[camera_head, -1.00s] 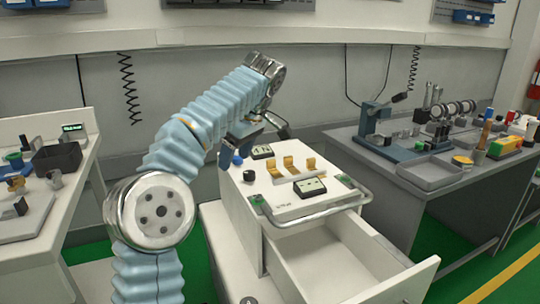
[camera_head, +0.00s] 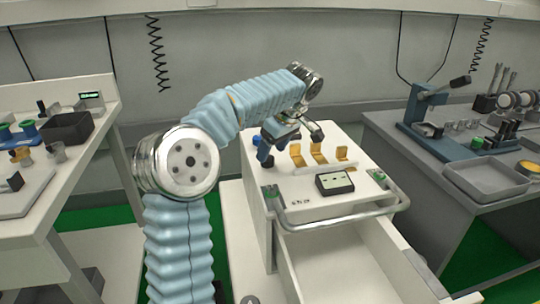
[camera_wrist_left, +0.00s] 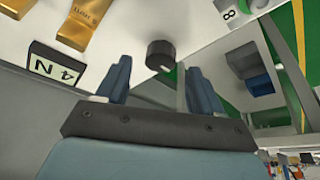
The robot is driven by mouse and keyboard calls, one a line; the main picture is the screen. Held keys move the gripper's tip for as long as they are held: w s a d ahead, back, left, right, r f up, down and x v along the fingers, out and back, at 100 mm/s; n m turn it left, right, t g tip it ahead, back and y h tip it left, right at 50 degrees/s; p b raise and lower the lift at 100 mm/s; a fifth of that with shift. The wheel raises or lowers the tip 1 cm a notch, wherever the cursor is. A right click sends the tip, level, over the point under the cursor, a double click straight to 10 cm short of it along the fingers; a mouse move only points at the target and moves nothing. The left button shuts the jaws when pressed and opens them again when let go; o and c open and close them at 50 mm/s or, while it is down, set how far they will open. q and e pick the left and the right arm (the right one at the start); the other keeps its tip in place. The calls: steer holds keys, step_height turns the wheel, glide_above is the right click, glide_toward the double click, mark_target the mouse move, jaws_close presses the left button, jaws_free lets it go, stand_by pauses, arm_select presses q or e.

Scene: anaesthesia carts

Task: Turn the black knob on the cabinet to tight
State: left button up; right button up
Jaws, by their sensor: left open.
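The black knob (camera_wrist_left: 160,55) shows in the left wrist view as a short dark cylinder on the white cabinet top. In the head view my gripper covers the place where it sits. The white cabinet (camera_head: 340,207) stands in the middle of the head view with its drawer open. My left gripper (camera_head: 272,146) is low over the cabinet's left side. In the left wrist view its two blue fingers (camera_wrist_left: 159,68) are open and apart, with the knob in line with the gap, beyond the fingertips. I see no contact. My right gripper is out of view.
Yellow clips (camera_head: 319,153) and a black-framed display (camera_head: 335,183) sit on the cabinet top beside the gripper. A metal rail (camera_head: 340,212) runs along its front above the open drawer (camera_head: 350,262). Benches with tools stand left and right.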

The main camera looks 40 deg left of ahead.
mark_target(269, 158)
arm_select(q)
steer(key=shift+x, duration=1.55)
steer(key=shift+c, duration=0.4)
steer(key=c, duration=1)
